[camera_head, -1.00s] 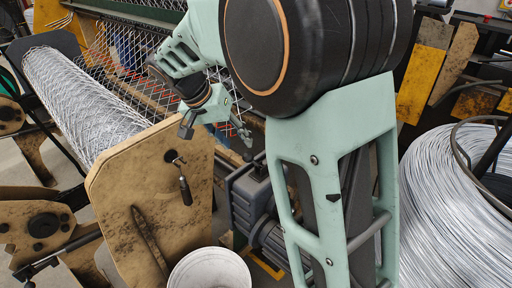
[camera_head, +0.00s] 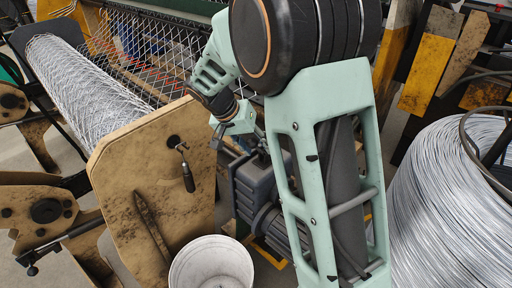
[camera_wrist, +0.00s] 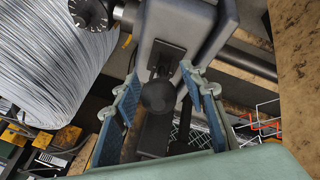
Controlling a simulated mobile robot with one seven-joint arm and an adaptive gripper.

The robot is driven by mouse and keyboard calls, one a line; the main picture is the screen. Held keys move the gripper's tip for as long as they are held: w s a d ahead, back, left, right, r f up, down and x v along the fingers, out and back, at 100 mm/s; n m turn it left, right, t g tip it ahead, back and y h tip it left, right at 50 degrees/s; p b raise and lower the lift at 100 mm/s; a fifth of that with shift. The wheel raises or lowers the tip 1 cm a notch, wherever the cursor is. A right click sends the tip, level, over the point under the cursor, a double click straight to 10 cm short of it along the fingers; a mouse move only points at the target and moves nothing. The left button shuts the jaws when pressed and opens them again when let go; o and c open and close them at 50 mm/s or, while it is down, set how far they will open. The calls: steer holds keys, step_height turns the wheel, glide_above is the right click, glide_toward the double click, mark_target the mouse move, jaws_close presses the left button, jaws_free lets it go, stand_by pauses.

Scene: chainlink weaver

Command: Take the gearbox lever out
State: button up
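The gearbox (camera_head: 262,187) is a dark grey box behind the tan plate. In the wrist view its grey housing (camera_wrist: 180,20) shows at the top. The gearbox lever shows there as a black ball knob (camera_wrist: 158,95) on a dark stem in front of the housing. My gripper (camera_wrist: 157,88) is open, with one blue-padded finger on each side of the knob. Gaps show between the knob and both fingers. In the head view my gripper (camera_head: 238,143) is just above the gearbox, and the lever is hidden or too small to make out.
A tan plate (camera_head: 120,200) with a hanging dark-handled crank (camera_head: 187,178) stands left of the gearbox. A white bucket (camera_head: 211,265) is in front. A large wire coil (camera_head: 440,200) is at right, and a mesh roll (camera_head: 85,100) at left.

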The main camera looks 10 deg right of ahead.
jaws_close()
steer(key=shift+r, duration=0.15)
stand_by(0.4)
steer(key=p, duration=0.2)
steer(key=r+y+p, duration=0.1)
steer(key=p, duration=0.1)
steer(key=shift+w+d+g+p, duration=0.3)
steer(key=shift+d+g, duration=0.1)
steer(key=y+p, duration=0.1)
steer(key=p, duration=0.1)
steer(key=d+g+y+p, duration=0.1)
steer(key=p, duration=0.1)
steer(key=shift+w+r+p, duration=0.3)
steer(key=shift+r, duration=0.05)
steer(key=g+y+p, duration=0.1)
steer(key=p, duration=0.1)
steer(key=w+d+y+p, duration=0.1)
steer(key=p, duration=0.2)
steer(key=shift+d+g+y, duration=0.25)
steer(key=shift+g+y, duration=0.05)
steer(key=shift+g, duration=0.1)
steer(key=shift+w+d+f+g+y+p, duration=0.25)
steer(key=shift+w+d+g+y+p, duration=0.15)
steer(key=shift+d+g+y+p, duration=0.3)
steer(key=shift+w+d+f+g+y+p, duration=0.3)
steer(key=shift+g+y+p, duration=0.2)
steer(key=shift+y+p, duration=0.4)
steer(key=shift+w, duration=0.1)
